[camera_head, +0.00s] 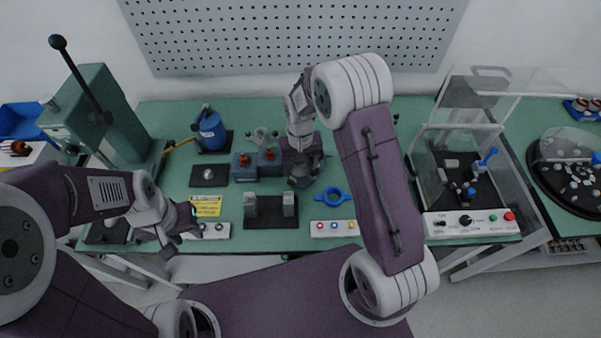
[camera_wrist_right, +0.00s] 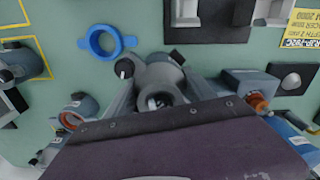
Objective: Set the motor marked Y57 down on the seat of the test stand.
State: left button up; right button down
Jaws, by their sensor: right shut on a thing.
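My right gripper (camera_head: 300,182) is over the middle of the bench and points down. In the right wrist view it is shut on a grey round-bodied motor (camera_wrist_right: 158,76) with a dark opening. No Y57 mark is readable on it. I take the clear-covered unit at the right as the test stand (camera_head: 466,222); its lid is raised. Inside are grey parts and a blue lever (camera_head: 488,156); I cannot tell which part is the seat. My left gripper (camera_head: 184,238) is low at the bench's front left, fingers apart and empty.
Copper-wound motors (camera_head: 245,166) stand left of my right gripper. A blue ring (camera_head: 332,196), a dark block fixture (camera_head: 270,211) and a button box (camera_head: 335,228) lie near the front. A green press (camera_head: 103,115) stands left; a round parts tray (camera_head: 570,170) is far right.

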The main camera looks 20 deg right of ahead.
aim_at(301, 175)
notch_tip(301, 175, down, 3)
jog(key=shift+r, duration=0.1)
jog(key=shift+w+f, duration=0.1)
jog(key=shift+f, duration=0.5)
jog(key=shift+c, duration=1.6)
grip_release()
jog(key=shift+f, duration=0.1)
